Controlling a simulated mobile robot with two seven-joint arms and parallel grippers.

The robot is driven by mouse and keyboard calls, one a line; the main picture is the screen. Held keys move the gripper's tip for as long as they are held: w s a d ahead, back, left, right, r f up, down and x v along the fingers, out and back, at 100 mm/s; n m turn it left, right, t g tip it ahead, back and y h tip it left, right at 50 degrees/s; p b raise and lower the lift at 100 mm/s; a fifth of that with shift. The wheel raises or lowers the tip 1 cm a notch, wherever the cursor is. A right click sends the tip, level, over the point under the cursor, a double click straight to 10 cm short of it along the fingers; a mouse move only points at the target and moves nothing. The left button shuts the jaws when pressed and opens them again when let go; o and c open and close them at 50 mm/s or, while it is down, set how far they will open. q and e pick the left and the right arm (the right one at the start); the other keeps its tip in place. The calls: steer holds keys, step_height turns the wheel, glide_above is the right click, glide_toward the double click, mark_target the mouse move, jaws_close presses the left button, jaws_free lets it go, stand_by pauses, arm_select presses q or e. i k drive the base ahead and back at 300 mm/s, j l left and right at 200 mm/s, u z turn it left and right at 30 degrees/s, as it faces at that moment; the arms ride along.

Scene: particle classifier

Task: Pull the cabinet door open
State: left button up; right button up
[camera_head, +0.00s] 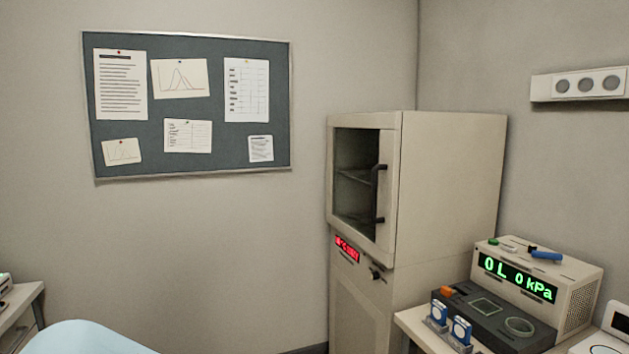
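A tall beige cabinet (450,185) stands in the corner, right of the middle of the head view. Its upper door (387,203) has a dark window and looks shut. A dark vertical handle (381,195) is on the right part of the door. A red lit display (347,249) and a small dark knob (376,273) sit below the door. Dim shelves show through the window. Neither of my grippers is in view.
A table (408,319) at the lower right holds a device with a green readout (554,311) and a dark tray unit with blue-and-white items (462,331). A light blue rounded surface (85,340) is at the lower left. A pinboard (192,160) hangs on the wall.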

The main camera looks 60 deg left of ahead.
mark_target(383, 249)
steer(key=u, duration=1.7)
